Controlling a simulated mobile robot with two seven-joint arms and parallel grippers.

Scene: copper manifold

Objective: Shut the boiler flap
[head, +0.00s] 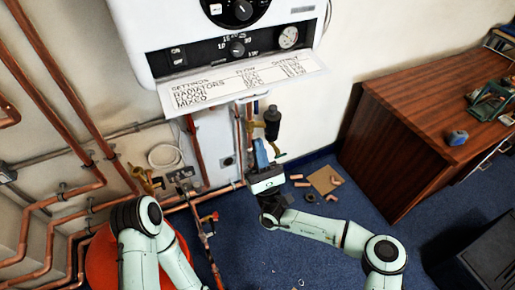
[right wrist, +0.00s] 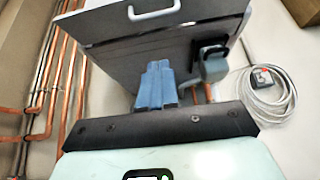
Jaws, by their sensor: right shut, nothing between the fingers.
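The white boiler (head: 215,30) hangs on the wall at the top of the head view. Its flap (head: 240,84) is open, folded down and outward below the control panel, with a printed settings table facing up. In the right wrist view a grey panel with a white handle (right wrist: 155,12), seemingly the flap's outer side, is beyond the fingers. My right gripper (head: 261,150) is below the flap, blue fingers together and empty; the fingers (right wrist: 158,85) also show in the right wrist view. I cannot tell whether they touch the panel. My left arm shows, but its gripper does not.
Copper pipes (head: 52,80) run along the left wall. A dark pump-like fitting (head: 272,120) is close to my right gripper. A wooden desk (head: 400,110) stands at right. Small fittings and a cardboard piece (head: 325,180) lie on the blue floor.

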